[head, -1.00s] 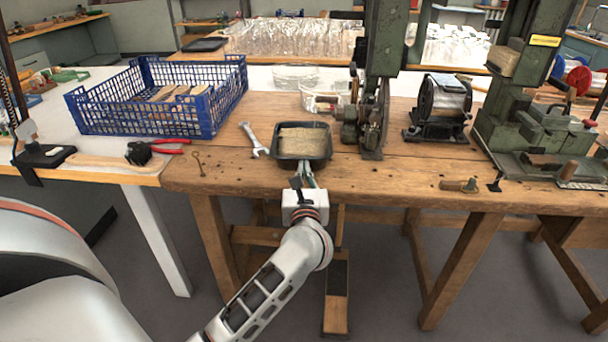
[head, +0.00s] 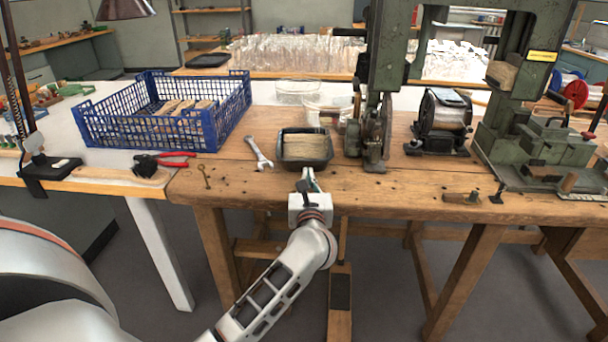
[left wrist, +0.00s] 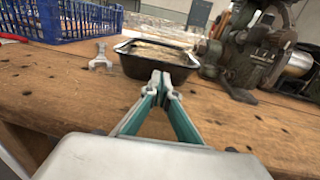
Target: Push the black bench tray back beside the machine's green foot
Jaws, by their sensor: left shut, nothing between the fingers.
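The black bench tray (head: 292,160) stands upright on the wooden bench, with a tan, bristle-like bundle (head: 306,146) in it. The tray also shows in the left wrist view (left wrist: 140,68). The green machine (head: 386,60) stands to its right; its foot (head: 374,162) is right of the tray, with a narrow gap between. My left gripper (head: 307,174) is shut and empty at the middle of the tray's near wall. In the left wrist view its fingertips (left wrist: 161,82) overlap that wall and look at or very near contact. My right gripper is not in view.
A wrench (head: 259,153) lies just left of the tray. A blue crate (head: 150,134) stands farther left, with red-handled pliers (head: 170,160) before it. Clear tubs (head: 325,108) stand behind the tray. A black spool unit (head: 441,125) is right of the machine.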

